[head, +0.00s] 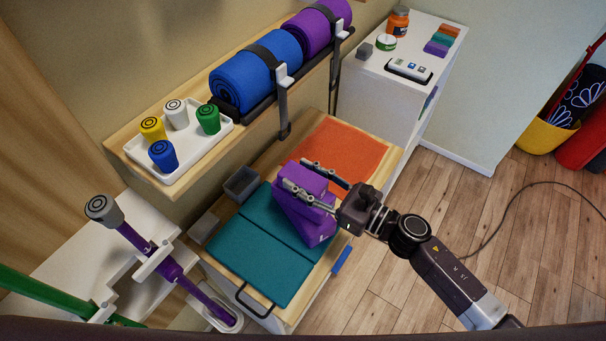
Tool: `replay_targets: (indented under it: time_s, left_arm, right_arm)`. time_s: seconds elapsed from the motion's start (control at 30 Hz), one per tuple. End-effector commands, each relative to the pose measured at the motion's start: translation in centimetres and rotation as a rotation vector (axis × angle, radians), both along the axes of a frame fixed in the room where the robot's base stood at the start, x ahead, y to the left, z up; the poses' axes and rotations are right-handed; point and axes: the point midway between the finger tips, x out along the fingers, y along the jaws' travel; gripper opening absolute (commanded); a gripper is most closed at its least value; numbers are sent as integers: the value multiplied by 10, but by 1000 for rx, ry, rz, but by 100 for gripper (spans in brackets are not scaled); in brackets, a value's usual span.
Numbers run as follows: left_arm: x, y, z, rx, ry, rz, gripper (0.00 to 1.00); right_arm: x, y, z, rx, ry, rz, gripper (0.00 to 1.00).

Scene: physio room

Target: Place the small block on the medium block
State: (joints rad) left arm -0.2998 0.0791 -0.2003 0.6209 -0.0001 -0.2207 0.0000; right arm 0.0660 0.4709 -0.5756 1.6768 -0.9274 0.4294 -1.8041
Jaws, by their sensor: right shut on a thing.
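My right gripper (296,174) reaches in from the right, its two fingers shut on the small purple block (310,181). The small block is over the larger purple blocks. The medium block (291,204) shows partly below it, and its outline merges with the purple below. A further purple face (318,234) shows lower down, near the teal folded mat (262,245). The fingers hide part of the blocks, and I cannot tell whether the small block touches the medium one. My left gripper is not in view.
An orange mat (345,150) lies behind the blocks on the wooden top. Grey bins (241,184) stand at left. A shelf above holds a white tray (191,163) of coloured ferrules and rolled mats (256,78). A white cabinet (440,55) stands at back right.

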Motion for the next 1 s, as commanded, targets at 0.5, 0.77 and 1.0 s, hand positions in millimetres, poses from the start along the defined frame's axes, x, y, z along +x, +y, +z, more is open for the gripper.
replay_targets:
  time_s: [0.5, 0.77, 1.0]
  left_arm:
    - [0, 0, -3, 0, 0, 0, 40]
    - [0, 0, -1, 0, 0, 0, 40]
    - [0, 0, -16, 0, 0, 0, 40]
  right_arm:
    - [0, 0, -2, 0, 0, 1, 57]
    - [0, 0, 0, 0, 0, 1, 57]
    - [-19, -27, -5, -4, 1, 1, 57]
